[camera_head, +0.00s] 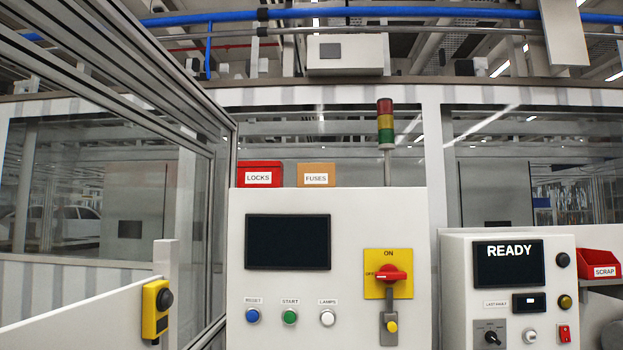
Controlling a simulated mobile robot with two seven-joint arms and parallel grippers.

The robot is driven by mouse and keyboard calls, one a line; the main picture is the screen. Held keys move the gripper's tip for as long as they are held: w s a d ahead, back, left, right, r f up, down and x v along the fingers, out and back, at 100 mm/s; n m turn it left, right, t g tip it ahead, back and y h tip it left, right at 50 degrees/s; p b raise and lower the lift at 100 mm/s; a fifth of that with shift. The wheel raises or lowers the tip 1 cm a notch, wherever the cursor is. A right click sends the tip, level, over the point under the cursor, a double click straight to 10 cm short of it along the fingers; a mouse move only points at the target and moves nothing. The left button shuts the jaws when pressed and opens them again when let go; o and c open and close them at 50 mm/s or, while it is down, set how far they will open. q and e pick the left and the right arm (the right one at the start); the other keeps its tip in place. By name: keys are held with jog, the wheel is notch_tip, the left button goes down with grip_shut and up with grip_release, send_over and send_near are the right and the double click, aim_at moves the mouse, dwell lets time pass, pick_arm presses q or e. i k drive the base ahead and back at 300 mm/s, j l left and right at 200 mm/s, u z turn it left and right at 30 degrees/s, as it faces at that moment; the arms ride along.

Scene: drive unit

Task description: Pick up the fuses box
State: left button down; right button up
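The fuses box (316,169) is a small tan-orange box with a white label reading FUSES. It sits on top of the light grey control cabinet (340,222), near its back left. The red box labelled LOCKS (259,167) stands just to its left, with a narrow gap between them. The lower edge of the fuses box meets the cabinet's top edge in this view. Neither of my grippers shows in the head view.
A red, yellow and green signal tower (386,130) rises right of the fuses box. The cabinet front carries a dark screen (288,242), buttons and a red rotary switch (390,274). A READY panel (508,285) and red SCRAP bin (600,265) stand right. Metal-framed glazing (120,185) is left.

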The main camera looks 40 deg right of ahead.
aim_at(309, 174)
jog(key=l+u, duration=0.2)
jog(key=l, duration=0.15)
jog(key=i+l+u, duration=0.15)
jog(key=l, duration=0.6)
jog(key=i+l, duration=0.1)
jog(key=l, duration=0.35)
